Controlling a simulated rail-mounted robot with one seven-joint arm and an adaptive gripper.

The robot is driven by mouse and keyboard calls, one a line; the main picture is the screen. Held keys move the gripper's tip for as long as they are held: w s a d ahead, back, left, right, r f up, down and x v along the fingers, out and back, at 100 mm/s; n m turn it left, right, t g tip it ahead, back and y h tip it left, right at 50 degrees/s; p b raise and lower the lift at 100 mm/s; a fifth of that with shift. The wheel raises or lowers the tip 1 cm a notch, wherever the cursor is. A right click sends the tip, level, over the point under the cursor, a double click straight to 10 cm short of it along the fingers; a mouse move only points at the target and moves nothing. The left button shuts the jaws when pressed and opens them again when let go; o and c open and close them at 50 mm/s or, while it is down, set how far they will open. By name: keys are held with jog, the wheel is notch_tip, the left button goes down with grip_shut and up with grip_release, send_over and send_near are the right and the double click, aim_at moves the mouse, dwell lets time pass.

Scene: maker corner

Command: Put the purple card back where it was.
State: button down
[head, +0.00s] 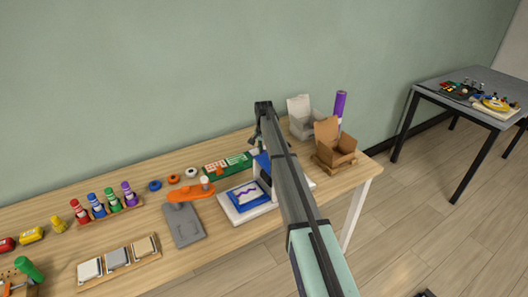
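No plain purple card can be made out in the head view. A blue-bordered card with a purple zigzag on white (248,195) lies flat on a white base (235,217), left of my arm; I cannot tell whether it is the purple card. My arm reaches from the bottom right over the table. My gripper (257,138) is at its far end, above the back of the table, small and mostly hidden by the arm. Its fingers and anything between them cannot be made out.
The wooden table (215,258) also holds a green board (228,165), a grey plate (184,225), an orange tool (190,191), coloured bottles (103,203), open boxes (334,145) and a purple cylinder (340,102). A dark side table (443,97) stands far right. Floor between is clear.

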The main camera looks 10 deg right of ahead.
jog(key=shift+f, duration=0.15)
jog(key=c, duration=1)
grip_release()
notch_tip(320, 180, up, 12)
jog(key=shift+r+b, duration=0.2)
jog(key=shift+b, duration=1)
